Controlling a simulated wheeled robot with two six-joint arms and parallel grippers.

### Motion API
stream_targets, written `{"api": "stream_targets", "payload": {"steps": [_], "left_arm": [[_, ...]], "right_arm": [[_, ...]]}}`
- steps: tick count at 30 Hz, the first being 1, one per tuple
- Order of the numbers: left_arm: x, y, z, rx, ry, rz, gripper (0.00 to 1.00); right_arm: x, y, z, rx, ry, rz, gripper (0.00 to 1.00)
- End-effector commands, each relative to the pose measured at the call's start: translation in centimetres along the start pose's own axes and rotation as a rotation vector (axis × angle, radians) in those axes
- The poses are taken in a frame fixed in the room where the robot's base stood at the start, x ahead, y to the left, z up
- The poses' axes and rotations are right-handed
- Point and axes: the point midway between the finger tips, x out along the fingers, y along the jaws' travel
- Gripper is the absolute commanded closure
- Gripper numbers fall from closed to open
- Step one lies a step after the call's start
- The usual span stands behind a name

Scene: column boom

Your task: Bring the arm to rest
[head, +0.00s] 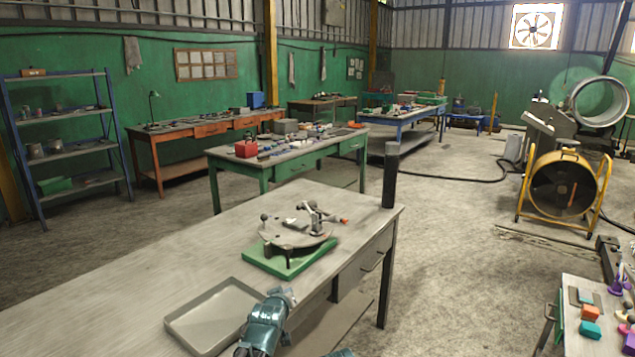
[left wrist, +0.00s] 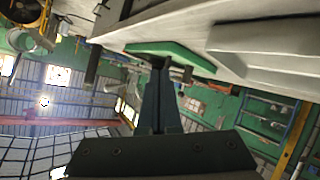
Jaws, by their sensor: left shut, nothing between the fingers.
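A round grey metal plate with a jointed small arm (head: 312,213) and knobs sits on a green board (head: 283,266) on the near grey table (head: 130,275). The jointed arm lies over the plate, its red tip to the right. A dark upright column (head: 391,175) stands at the table's far right corner. My left arm (head: 265,322) reaches in from the bottom edge, beside the tray and short of the green board. In the left wrist view my left gripper (left wrist: 158,72) is shut and empty, its tips pointing toward the green board (left wrist: 172,52).
An empty grey tray (head: 212,318) lies left of my left arm. A green workbench (head: 215,185) with tools stands behind the near table. A yellow fan (head: 563,185) is at right. A side table (head: 585,280) with coloured blocks is at lower right. The left of the near table is clear.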

Motion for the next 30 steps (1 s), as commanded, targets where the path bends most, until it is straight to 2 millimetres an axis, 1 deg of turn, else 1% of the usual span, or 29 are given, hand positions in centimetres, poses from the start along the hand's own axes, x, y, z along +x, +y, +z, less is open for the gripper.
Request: {"api": "stream_targets", "payload": {"steps": [1,2,3,5,6,9,12,15,20,21,22,24,30], "left_arm": [[-1.5,-2.3,2.2,0.033,-0.09,-0.057,1.0],[-2.2,-3.5,3.5,0.056,-0.15,-0.088,1.0],[-3.3,-5.0,5.3,0.087,-0.231,-0.126,1.0],[-5.1,-7.1,7.7,0.127,-0.349,-0.174,1.0],[-6.3,-8.2,9.2,0.151,-0.422,-0.198,1.0],[-9.2,-10.4,12.1,0.197,-0.579,-0.239,1.0],[-12.0,-11.9,14.3,0.231,-0.711,-0.261,1.0],[-14.6,-13.1,16.1,0.257,-0.828,-0.273,1.0],[-18.8,-14.5,18.5,0.289,-0.999,-0.278,1.0],[-19.6,-14.7,19.2,0.299,-1.036,-0.275,1.0],[-18.9,-14.2,20.4,0.32,-1.038,-0.268,1.0],[-18.6,-13.5,21.9,0.353,-1.051,-0.259,1.0],[-18.5,-11.8,25.6,0.439,-1.09,-0.241,1.0]], "right_arm": [[0.0,0.0,0.0,0.0,0.0,0.0,0.5],[0.0,0.0,0.0,0.0,0.0,0.0,0.5],[0.0,0.0,0.0,0.0,0.0,0.0,0.5],[0.0,0.0,0.0,0.0,0.0,0.0,0.5],[0.0,0.0,0.0,0.0,0.0,0.0,0.5],[0.0,0.0,0.0,0.0,0.0,0.0,0.5],[0.0,0.0,0.0,0.0,0.0,0.0,0.5],[0.0,0.0,0.0,0.0,0.0,0.0,0.5],[0.0,0.0,0.0,0.0,0.0,0.0,0.5],[0.3,0.0,0.0,0.0,0.0,0.0,0.5],[1.4,-0.1,-0.1,0.0,0.0,0.0,0.5],[2.5,-0.2,-0.1,0.0,0.0,0.0,0.5],[4.9,-0.5,-0.3,0.0,0.0,0.0,0.5]]}}
